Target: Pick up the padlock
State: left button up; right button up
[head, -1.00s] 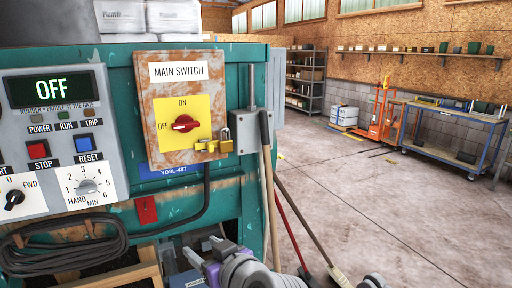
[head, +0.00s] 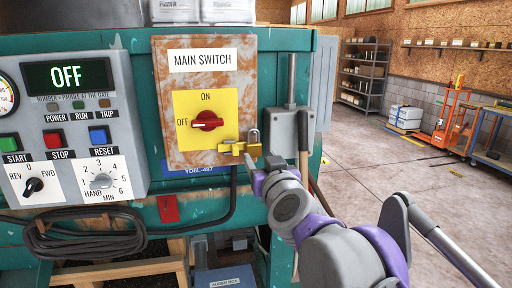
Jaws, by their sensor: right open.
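The small brass padlock (head: 254,145) with a grey shackle hangs at the yellow hasp (head: 231,147), at the lower right of the main switch panel (head: 167,95). The red rotary switch (head: 207,121) on its yellow plate sits above and to the left of it. My right gripper (head: 263,164) is open, just below the padlock, with its fingertips pointing up toward it. In this view the fingertips come close to the padlock's lower edge; I cannot tell whether they touch it. My left gripper is out of view.
A grey control box (head: 128,90) with an OFF display is mounted at the left. A coiled black cable (head: 85,236) hangs below it. A wooden handle (head: 303,145) stands right of the padlock. Open floor (head: 375,165) lies to the right.

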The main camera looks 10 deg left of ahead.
aim_at(254, 147)
jog(key=p+x, duration=0.1)
jog(key=x, duration=0.4)
jog(key=shift+w+a, duration=0.15)
jog(key=shift+w, duration=0.2)
jog(key=shift+w+a, duration=0.15)
jog(key=shift+w, duration=0.35)
jog(key=shift+s, duration=0.15)
jog(key=shift+c, duration=0.9)
grip_shut()
